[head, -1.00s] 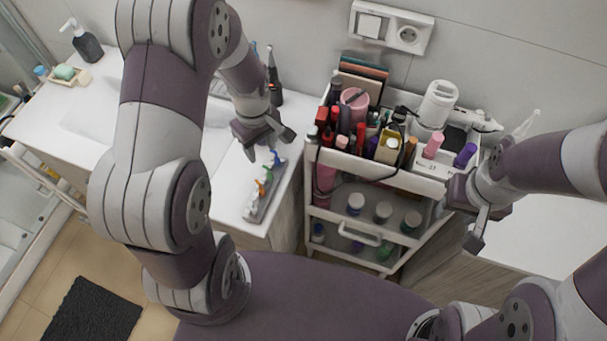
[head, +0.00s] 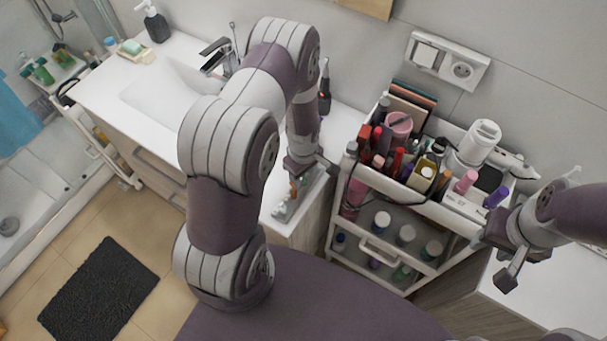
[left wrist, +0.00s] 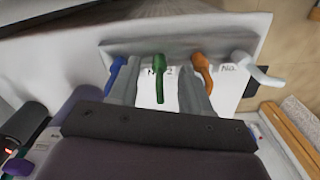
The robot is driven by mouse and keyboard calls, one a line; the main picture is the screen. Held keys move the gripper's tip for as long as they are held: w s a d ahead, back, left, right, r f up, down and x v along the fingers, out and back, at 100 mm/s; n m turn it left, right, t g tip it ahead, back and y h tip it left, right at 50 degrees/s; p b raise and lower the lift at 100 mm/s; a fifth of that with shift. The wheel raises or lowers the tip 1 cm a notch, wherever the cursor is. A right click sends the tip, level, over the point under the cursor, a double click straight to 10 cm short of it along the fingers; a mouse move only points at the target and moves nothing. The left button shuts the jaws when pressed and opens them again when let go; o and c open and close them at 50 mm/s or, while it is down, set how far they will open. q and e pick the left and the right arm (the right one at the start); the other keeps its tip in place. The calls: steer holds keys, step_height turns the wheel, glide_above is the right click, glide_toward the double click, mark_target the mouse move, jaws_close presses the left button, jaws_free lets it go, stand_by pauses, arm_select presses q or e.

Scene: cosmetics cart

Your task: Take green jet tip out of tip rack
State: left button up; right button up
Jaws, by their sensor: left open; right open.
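The tip rack (left wrist: 225,42) is a grey strip on the white counter, seen in the left wrist view. It holds a blue tip (left wrist: 116,72), the green jet tip (left wrist: 159,68), an orange tip (left wrist: 201,66) and a white tip (left wrist: 255,70). My left gripper (left wrist: 157,76) is open, with one finger on each side of the green jet tip; I cannot tell whether they touch it. In the head view the rack (head: 283,210) is partly hidden by my left gripper (head: 312,172). My right gripper (head: 498,262) is open and empty at the right.
A crowded cosmetics cart (head: 352,226) stands right of the rack, with bottles on top and on the lower shelves. A washbasin (head: 160,98) and a tap (head: 214,55) lie to the left. A dark toothbrush (head: 325,92) stands behind my left gripper.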

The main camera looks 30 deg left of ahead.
arm_select(q)
steer(key=shift+a+f, duration=0.1)
steer(key=shift+f, duration=0.5)
steer(key=c, duration=0.3)
steer(key=shift+d, duration=0.2)
steer(key=c, duration=0.5)
steer(key=shift+a, duration=0.15)
jaws_close()
steer(key=shift+r, duration=0.1)
